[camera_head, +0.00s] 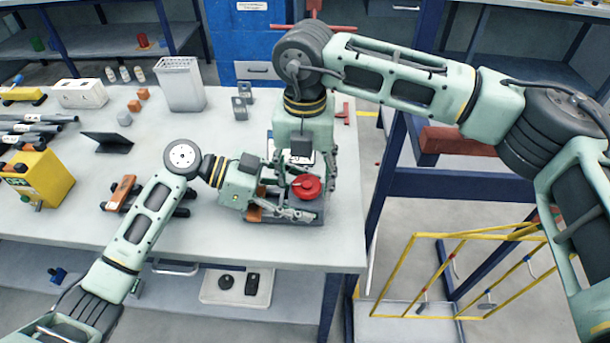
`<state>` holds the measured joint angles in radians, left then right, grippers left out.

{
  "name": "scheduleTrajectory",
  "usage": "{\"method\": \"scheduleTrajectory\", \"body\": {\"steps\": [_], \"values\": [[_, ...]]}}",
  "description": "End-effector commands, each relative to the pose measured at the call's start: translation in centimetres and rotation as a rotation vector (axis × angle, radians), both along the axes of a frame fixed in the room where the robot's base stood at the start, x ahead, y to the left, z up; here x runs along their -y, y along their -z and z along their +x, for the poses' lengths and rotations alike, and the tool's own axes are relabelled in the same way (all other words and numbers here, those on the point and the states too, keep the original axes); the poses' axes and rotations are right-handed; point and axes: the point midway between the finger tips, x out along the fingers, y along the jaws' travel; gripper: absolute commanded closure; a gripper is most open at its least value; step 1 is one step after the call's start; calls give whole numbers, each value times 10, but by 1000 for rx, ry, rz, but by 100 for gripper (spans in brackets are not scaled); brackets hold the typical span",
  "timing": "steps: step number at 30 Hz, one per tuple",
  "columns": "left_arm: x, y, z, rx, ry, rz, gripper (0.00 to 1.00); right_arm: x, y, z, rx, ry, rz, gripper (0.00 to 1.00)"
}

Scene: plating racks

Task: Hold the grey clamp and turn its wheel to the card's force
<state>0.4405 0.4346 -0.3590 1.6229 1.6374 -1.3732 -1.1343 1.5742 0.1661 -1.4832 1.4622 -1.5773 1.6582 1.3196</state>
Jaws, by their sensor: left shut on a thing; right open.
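The grey clamp (285,218) lies near the right end of the grey table, mostly hidden by my grippers. Its red wheel (307,187) faces up. My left gripper (300,213) comes in from the left, low at the clamp's near side, and is shut on the clamp. My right gripper (306,178) points down from above with its fingers open around the red wheel; I cannot tell whether they touch it. A pale panel, perhaps the card, is partly hidden behind the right gripper, and its writing cannot be read.
A yellow rack (410,240) stands on the floor at right.

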Motion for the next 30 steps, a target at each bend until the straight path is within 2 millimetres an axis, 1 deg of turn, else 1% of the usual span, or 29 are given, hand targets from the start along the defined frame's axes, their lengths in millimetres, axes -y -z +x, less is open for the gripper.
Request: {"method": "scheduleTrajectory", "body": {"steps": [1,4,12,26,27,30], "values": [[0,0,0,-1,-1,0,95,0,4,0,-1,0,0,42],[0,0,0,-1,-1,1,95,0,8,0,-1,0,-1,42],[0,0,0,-1,-1,1,95,0,9,0,-1,0,-1,43],[0,0,0,-1,-1,1,95,0,8,0,0,0,1,83],[0,0,0,-1,-1,1,95,0,8,0,0,0,1,85],[0,0,0,-1,-1,1,95,0,8,0,0,1,1,85]]}}
